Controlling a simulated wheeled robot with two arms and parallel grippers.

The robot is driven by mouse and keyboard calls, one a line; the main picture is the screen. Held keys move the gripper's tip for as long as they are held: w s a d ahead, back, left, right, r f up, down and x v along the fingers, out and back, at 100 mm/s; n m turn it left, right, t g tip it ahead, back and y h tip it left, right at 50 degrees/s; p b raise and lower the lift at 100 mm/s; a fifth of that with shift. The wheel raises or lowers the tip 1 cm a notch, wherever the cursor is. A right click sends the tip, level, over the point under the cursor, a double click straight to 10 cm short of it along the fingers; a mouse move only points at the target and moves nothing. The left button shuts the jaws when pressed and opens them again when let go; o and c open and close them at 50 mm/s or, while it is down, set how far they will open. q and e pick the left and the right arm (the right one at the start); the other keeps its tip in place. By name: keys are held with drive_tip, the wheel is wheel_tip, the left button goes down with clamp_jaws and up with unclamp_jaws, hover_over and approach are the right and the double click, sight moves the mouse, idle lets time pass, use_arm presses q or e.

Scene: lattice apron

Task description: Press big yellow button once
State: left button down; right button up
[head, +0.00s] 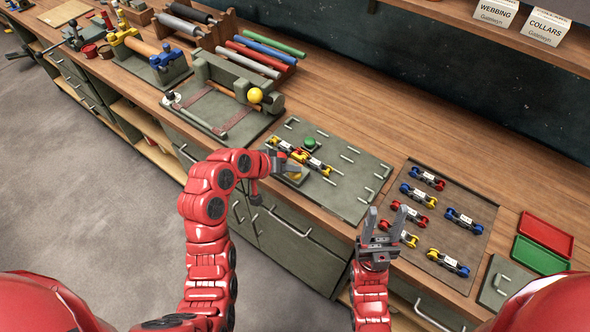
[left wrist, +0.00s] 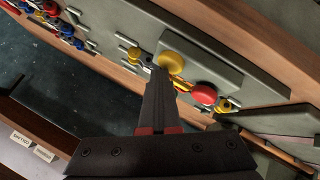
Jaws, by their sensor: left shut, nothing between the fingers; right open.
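The big yellow button (head: 295,176) sits on a small base on the grey-green plate (head: 345,206), partly hidden by my left gripper in the head view. In the left wrist view it is a yellow disc (left wrist: 172,61). My left gripper (head: 297,166) is shut and empty, with its fingers over the button's area. In the left wrist view the fingertips (left wrist: 160,72) overlap the disc's near edge; I cannot tell whether they touch. My right gripper (head: 384,218) is open and empty, at the bench's front edge between the plate and the brown board.
A green button (head: 309,142) and yellow-and-red linked parts (head: 314,162) are close to the left gripper. A brown board (head: 425,232) with several coloured links lies to the right. A lever with a yellow ball (head: 255,95) stands behind left. Bench behind the plate is clear.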

sight(292, 175)
use_arm(q)
drive_tip(key=shift+f, duration=0.35)
drive_tip(key=shift+r, duration=0.1)
drive_tip(key=shift+r+p, duration=0.4)
drive_tip(key=shift+r, duration=0.9)
wheel_tip(292, 175, up, 5)
drive_tip(key=shift+p, duration=1)
